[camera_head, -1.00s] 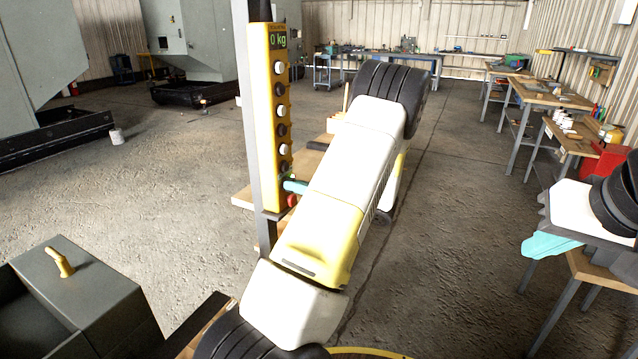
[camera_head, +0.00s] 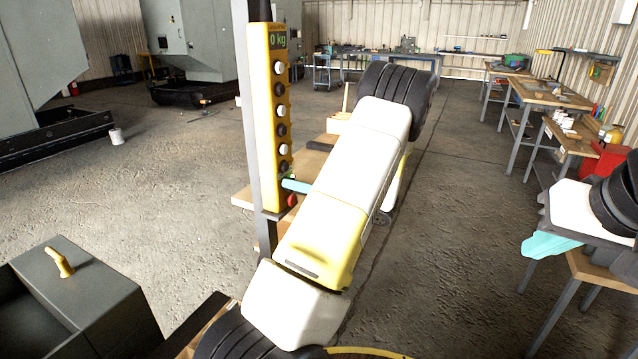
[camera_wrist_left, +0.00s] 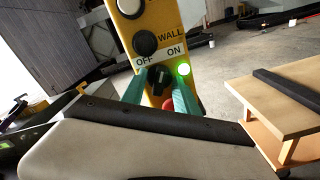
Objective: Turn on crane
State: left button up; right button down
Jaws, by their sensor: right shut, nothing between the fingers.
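The yellow crane control panel (camera_head: 268,120) hangs upright on a grey post, its display reading "0 kg". In the left wrist view its black rotary switch (camera_wrist_left: 158,77) sits under the "OFF" and "ON" labels. A green lamp (camera_wrist_left: 184,69) beside the switch is lit. My left gripper (camera_head: 297,186) is at the panel's lower end, its teal fingers apart on either side of the switch; a gap shows at the right finger, and contact at the left is unclear. A red button (camera_wrist_left: 168,104) is partly hidden between the fingers. My right gripper (camera_head: 550,245) is shut and empty, far right.
A wooden table (camera_head: 243,198) stands behind the panel. A grey box with a yellow handle (camera_head: 60,262) is at the lower left. Workbenches (camera_head: 545,92) line the right side. Open concrete floor lies left of the panel.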

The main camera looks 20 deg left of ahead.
pick_arm(q)
jog(key=d, duration=0.7)
jog(key=shift+s+d, duration=0.3)
jog(key=shift+d, duration=0.1)
